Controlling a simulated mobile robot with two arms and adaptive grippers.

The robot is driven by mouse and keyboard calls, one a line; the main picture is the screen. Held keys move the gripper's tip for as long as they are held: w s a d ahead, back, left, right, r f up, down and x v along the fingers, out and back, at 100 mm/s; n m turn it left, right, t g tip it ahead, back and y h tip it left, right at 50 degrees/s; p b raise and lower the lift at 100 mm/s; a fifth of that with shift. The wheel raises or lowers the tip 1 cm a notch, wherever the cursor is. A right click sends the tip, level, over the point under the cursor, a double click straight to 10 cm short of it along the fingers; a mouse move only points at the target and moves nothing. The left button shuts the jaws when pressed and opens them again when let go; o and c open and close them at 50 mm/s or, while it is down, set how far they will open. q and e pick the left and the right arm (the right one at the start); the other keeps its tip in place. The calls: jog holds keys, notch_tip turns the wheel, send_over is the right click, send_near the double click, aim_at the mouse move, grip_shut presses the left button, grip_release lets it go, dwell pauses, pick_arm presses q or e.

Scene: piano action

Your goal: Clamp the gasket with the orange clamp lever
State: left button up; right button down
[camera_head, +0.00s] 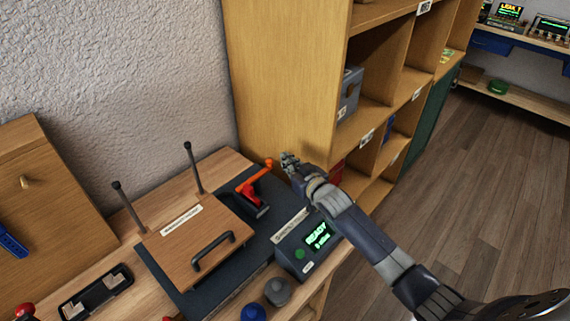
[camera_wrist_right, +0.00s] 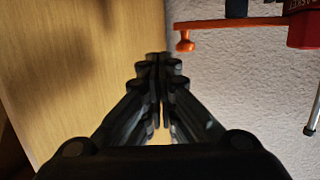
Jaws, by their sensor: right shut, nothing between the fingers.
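The orange clamp lever (camera_head: 259,175) stands on the dark base of the press at the back right of the workbench. Its arm reaches up and to the right, ending in a small knob. The lever also shows in the right wrist view (camera_wrist_right: 235,24) at the upper right, with its knob pointing at the camera side. My right gripper (camera_head: 287,160) is shut and empty, just right of the knob and apart from it. In the wrist view its fingers (camera_wrist_right: 161,75) are together. The gasket is not visible; a wooden lid (camera_head: 195,245) with a black handle covers the press. My left gripper is not in view.
A grey control box (camera_head: 307,245) reading READY stands in front of the lever. The wooden shelf unit (camera_head: 285,80) rises close behind and beside my right gripper. Two black rods (camera_head: 193,167) stand behind the lid. Open floor lies to the right.

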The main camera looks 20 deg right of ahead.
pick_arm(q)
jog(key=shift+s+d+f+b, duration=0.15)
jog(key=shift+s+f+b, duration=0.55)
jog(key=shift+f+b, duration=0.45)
pick_arm(e)
jog(key=s+d+r, duration=0.2)
jog(key=s+d, duration=0.4)
jog(key=s, duration=0.2)
jog(key=shift+s+r, duration=0.15)
jog(key=shift+s, duration=0.15)
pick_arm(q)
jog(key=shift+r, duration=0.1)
